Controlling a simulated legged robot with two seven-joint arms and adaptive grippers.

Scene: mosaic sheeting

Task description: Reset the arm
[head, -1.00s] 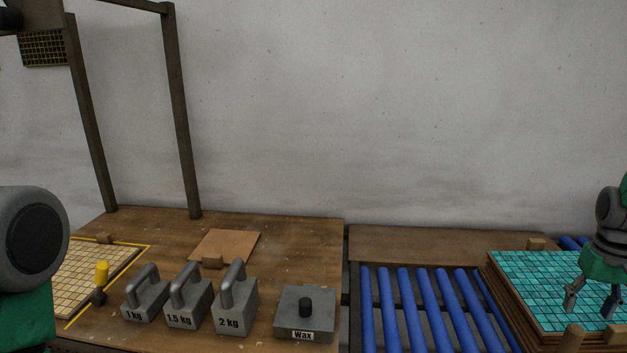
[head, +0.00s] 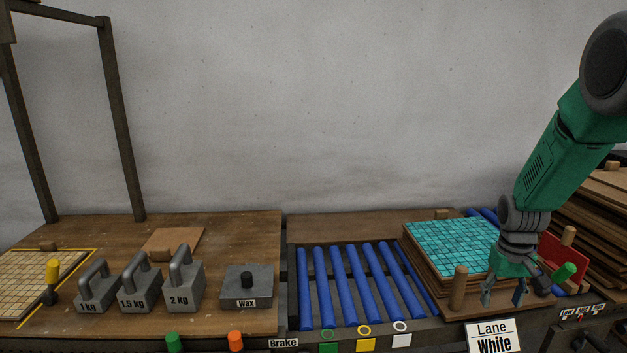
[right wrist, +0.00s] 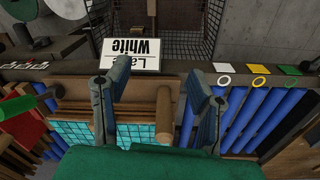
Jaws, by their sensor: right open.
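My right gripper (head: 505,293) hangs from the green right arm at the right of the head view. Its fingers point down, just in front of the near right corner of the teal mosaic sheet (head: 455,245), which lies on a stack of boards. In the right wrist view the gripper (right wrist: 160,80) has its two fingers wide apart with nothing held between them. Part of the teal sheet (right wrist: 85,134) and a wooden peg (right wrist: 164,115) show there, between or behind the fingers. My left gripper is not in view.
Blue rollers (head: 345,285) lie left of the stack. The "Lane White" sign (head: 492,337) stands at the front edge. Several grey weights (head: 183,285) and the wax block (head: 247,287) sit on the left bench. A green-tipped lever (head: 564,272) is close right of the gripper. Wall space above is clear.

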